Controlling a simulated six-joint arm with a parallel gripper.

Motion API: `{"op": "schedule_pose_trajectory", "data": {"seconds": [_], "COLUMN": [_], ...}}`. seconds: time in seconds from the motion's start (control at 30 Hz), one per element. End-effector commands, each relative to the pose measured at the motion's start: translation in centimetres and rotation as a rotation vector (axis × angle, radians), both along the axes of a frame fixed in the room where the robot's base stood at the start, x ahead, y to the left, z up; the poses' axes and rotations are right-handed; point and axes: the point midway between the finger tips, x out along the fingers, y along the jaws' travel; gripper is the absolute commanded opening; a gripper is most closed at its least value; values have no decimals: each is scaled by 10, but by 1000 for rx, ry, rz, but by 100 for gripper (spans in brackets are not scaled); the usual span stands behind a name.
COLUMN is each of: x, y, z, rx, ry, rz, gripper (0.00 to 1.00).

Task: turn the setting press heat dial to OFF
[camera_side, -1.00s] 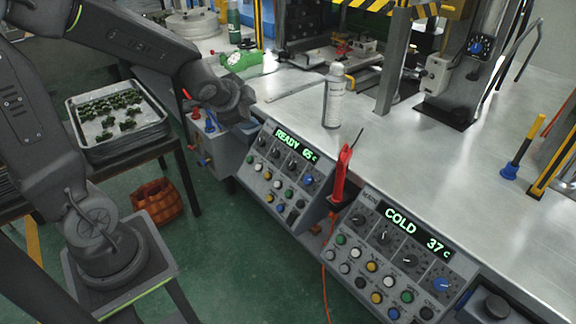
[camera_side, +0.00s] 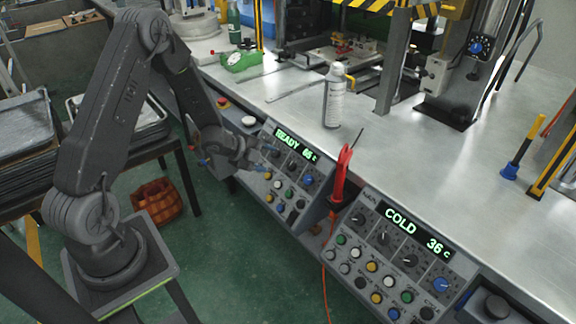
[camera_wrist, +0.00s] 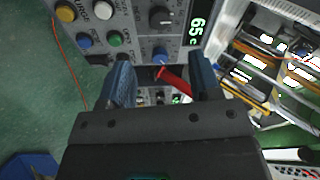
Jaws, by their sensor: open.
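My gripper (camera_side: 268,160) is open and empty, at the left end of the panel with the green READY 65 c display (camera_side: 295,145). In the wrist view its two blue fingers (camera_wrist: 160,62) stand apart, and the blue dial (camera_wrist: 160,55) of this panel shows between them. That dial (camera_side: 308,180) is at the panel's right in the side view; the gripper is apart from it there. The second panel shows COLD 36 c (camera_side: 418,232) and has dark dials (camera_side: 410,260) and a blue dial (camera_side: 441,284). I cannot read which panel is the setting press, nor the dial marks.
A red-handled tool (camera_side: 340,180) hangs between the panels and rises above them. A white bottle (camera_side: 334,97) stands on the metal bench behind. Coloured push buttons (camera_side: 372,267) crowd below the dials.

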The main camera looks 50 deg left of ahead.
Motion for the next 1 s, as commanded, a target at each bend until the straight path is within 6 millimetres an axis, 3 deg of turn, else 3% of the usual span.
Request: {"op": "schedule_pose_trajectory", "data": {"seconds": [0.3, 0.5, 0.9, 1.0], "x": [50, 70, 76, 76], "y": [-13, -17, -18, -18], "z": [-40, -55, -59, -59], "rx": [0, 0, 0, -1], "ry": [2, 0, 1, 1], "rz": [-2, 1, 3, 2], "gripper": [58, 58, 58, 50]}}
